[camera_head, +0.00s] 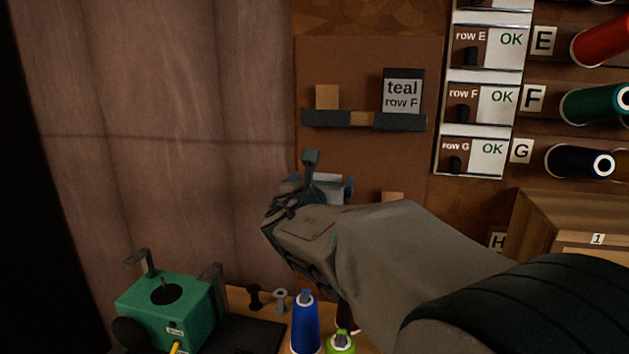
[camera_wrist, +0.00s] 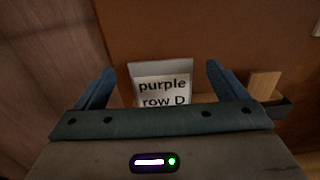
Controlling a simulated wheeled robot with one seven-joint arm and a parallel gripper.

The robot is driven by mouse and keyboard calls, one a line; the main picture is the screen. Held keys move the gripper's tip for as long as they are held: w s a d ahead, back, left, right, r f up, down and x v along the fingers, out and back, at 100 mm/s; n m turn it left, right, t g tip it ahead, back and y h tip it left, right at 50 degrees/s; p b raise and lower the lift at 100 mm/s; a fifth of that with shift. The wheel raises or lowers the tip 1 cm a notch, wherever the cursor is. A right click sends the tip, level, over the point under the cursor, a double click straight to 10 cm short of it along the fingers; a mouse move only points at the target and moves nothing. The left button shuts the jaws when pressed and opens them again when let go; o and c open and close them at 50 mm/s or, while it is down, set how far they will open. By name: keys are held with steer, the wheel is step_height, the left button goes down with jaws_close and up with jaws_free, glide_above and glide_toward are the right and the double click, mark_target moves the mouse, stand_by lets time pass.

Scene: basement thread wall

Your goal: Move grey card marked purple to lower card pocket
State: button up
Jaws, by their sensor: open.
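The grey card marked "purple row D" (camera_wrist: 162,90) stands upright between my fingers in the wrist view, with a visible gap on either side. My gripper (camera_wrist: 160,70) is open around it. In the head view my gripper (camera_head: 329,172) is below the upper pocket, and a pale sliver of the card (camera_head: 329,183) shows behind it. The lower card pocket (camera_wrist: 282,107) shows as a dark ledge end at the right of the wrist view. The card's bottom edge is hidden by my gripper, so I cannot tell how deep it sits.
Another wooden block (camera_wrist: 264,84) is right of the purple card. A green machine (camera_head: 168,305), blue spool (camera_head: 305,325) and green spool (camera_head: 341,342) stand below.

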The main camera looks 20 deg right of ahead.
steer(key=v, duration=1.2)
steer(key=shift+s, duration=0.2)
